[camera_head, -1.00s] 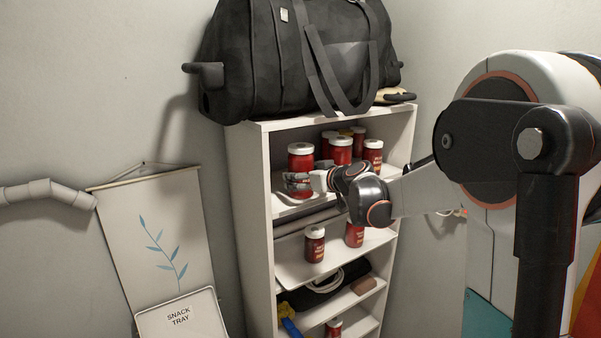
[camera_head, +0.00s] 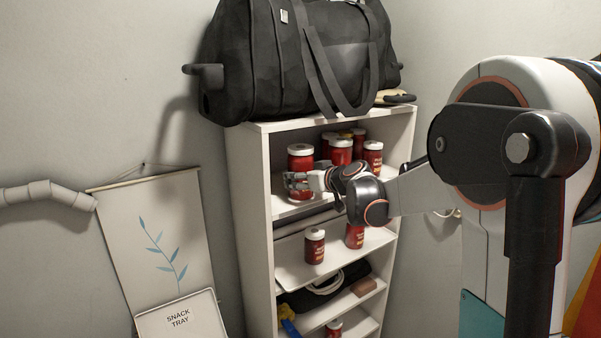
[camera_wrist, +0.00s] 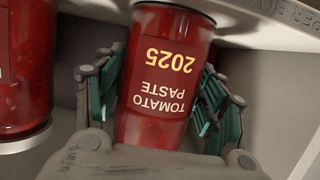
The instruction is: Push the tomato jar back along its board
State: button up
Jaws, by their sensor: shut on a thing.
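A red tomato paste jar (camera_head: 300,158) with a white lid stands at the front left of the shelf unit's upper compartment. My gripper (camera_head: 297,182) reaches in from the right, its fingers across the jar's lower part. In the wrist view the jar (camera_wrist: 160,75) appears upside down, its "TOMATO PASTE 2025" label facing the camera. It sits between the two teal-padded fingers of my gripper (camera_wrist: 163,100), which is shut on it. The palm hides one end of the jar. The upper board (camera_head: 285,209) lies under it.
Several other red jars (camera_head: 340,150) stand to the right and behind; one jar (camera_wrist: 25,65) shows close by at the wrist view's left. A lower board holds two jars, one of them here (camera_head: 315,246). A black bag (camera_head: 290,60) lies on top of the unit.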

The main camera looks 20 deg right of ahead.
jog(key=shift+w+a+b, duration=0.2)
jog(key=shift+w+a, duration=0.25)
jog(key=shift+w, duration=1.85)
jog(key=shift+w+a+b, duration=0.2)
jog(key=shift+w+a, duration=0.25)
jog(key=shift+w, duration=1.85)
jog(key=shift+w+a+b, duration=0.2)
jog(key=shift+w+a, duration=0.25)
jog(key=shift+w, duration=1.85)
jog(key=o, duration=0.6)
jog(key=shift+c, duration=0.2)
jog(key=shift+o, duration=0.5)
jog(key=o, duration=0.5)
jog(key=shift+o, duration=0.2)
jog(key=shift+s, duration=0.15)
jog(key=v, duration=1.1)
jog(key=shift+s+d+r, duration=0.1)
jog(key=shift+s+r, duration=0.05)
jog(key=shift+s, duration=0.25)
